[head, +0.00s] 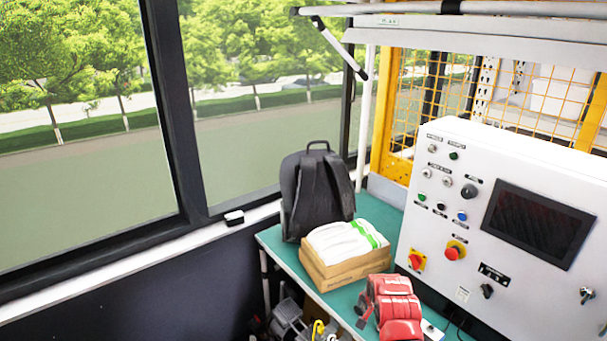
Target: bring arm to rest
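Neither of my arms nor grippers shows in the head view, so their pose and state are hidden. The control panel (480,215) is a light grey box with several buttons, knobs and a dark screen (538,228). It stands on the right end of the green-topped workbench (290,268). A red device (395,308) lies at the bench's front edge, in front of the panel.
A dark backpack (316,190) stands at the back of the bench. A cardboard box (345,267) with white packs (340,240) sits before it. Equipment (288,322) lies under the bench. A window wall with a sill (150,255) runs along the left.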

